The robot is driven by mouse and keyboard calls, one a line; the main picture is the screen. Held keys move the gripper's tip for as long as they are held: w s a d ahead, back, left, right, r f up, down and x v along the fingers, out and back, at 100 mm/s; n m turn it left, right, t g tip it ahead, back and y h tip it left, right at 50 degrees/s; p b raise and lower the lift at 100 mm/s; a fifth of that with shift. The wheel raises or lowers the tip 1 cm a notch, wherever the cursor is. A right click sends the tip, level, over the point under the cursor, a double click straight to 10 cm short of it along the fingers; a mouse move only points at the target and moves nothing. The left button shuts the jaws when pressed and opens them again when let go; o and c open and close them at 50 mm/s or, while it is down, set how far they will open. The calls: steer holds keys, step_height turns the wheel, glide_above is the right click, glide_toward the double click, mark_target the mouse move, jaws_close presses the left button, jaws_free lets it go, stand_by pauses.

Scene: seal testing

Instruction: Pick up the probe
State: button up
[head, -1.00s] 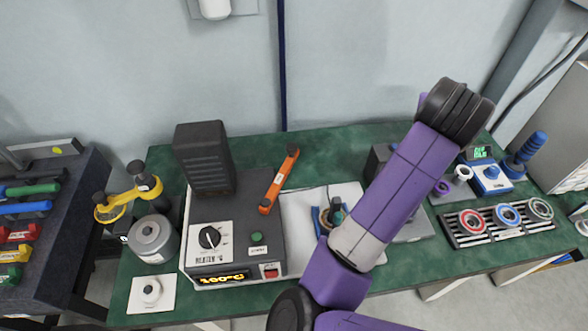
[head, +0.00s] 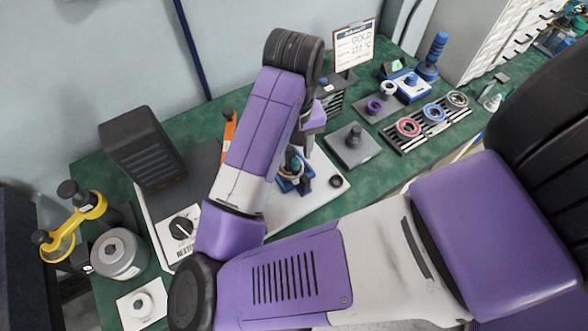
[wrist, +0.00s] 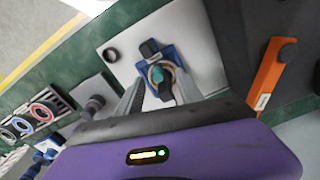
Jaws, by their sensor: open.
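No object in view is clearly marked as the probe. An orange bar with a black knob (head: 229,128) stands out beside the dark heater box, partly hidden by my arm; it also shows at the right in the wrist view (wrist: 270,73). A blue fixture with a teal and black piece (head: 292,172) sits on a white plate (head: 315,200). In the wrist view the blue fixture (wrist: 158,73) lies in line with the gap between my fingers. My gripper (wrist: 160,88) is open and empty above the plate. In the head view my arm hides much of it.
A rack of ringed seals (head: 432,122), a grey block with a knob (head: 353,147) and a blue ribbed tool (head: 431,57) stand to the right on the green bench. A tall black box (head: 143,150), yellow tool (head: 85,208) and grey cylinder (head: 119,255) stand left.

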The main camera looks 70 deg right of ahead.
mark_target(296, 161)
steer(key=shift+s+d+f, duration=0.1)
steer(key=shift+f, duration=1.25)
steer(key=shift+s+f, duration=0.1)
steer(key=shift+f, duration=1.25)
jaws_close()
